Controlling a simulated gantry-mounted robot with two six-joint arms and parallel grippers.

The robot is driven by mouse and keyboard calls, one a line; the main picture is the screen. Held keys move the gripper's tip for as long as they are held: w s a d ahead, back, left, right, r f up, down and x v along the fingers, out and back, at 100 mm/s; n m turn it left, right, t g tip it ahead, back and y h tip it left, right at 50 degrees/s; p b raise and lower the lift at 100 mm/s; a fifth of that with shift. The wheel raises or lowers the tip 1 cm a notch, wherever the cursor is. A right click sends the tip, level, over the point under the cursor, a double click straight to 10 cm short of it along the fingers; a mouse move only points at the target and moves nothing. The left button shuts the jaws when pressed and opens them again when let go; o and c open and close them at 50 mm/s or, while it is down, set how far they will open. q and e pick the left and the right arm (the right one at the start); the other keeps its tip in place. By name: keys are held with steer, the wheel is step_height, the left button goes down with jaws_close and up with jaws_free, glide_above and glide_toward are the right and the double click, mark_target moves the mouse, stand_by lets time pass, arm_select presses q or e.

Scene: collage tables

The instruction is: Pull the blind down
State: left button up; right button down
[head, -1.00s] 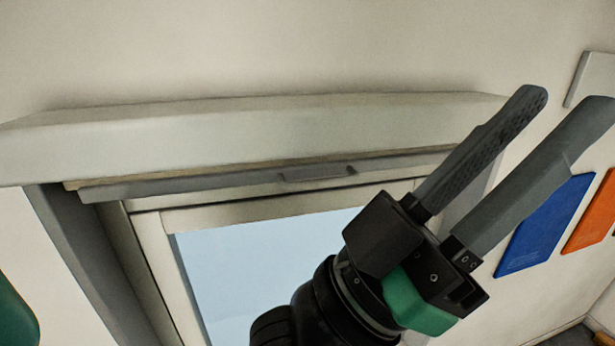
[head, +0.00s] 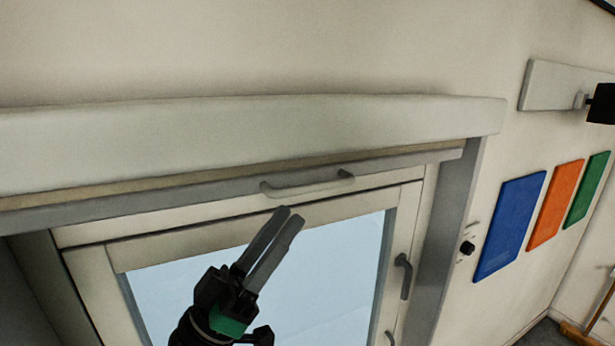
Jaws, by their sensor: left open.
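The blind is rolled up under a long pale housing (head: 250,140) above the window. Its grey bottom bar (head: 120,204) shows just below the housing, with a beige strip of blind between them. A curved grey handle (head: 310,190) hangs from the bar, right of the picture's middle. My left gripper (head: 290,217) is in front of the window, its fingertips just below the handle in the picture. Its fingers are open with a narrow gap and hold nothing. I cannot tell its depth from the handle. My right gripper does not show.
The window frame (head: 405,230) has a dark latch handle (head: 403,275) on its right side. A blue panel (head: 510,226), an orange panel (head: 553,204) and a green panel (head: 586,190) are on the right wall. A dark knob (head: 467,248) sits beside the window.

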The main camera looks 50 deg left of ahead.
mark_target(309, 189)
arm_select(q)
steer(key=p+x, duration=0.1)
steer(key=x, duration=0.4)
steer(key=shift+w+r+p, duration=0.1)
steer(key=shift+r+p, duration=0.2)
steer(key=shift+w+r, duration=0.25)
steer(key=shift+w, duration=0.2)
steer(key=shift+c, duration=0.3)
jaws_close()
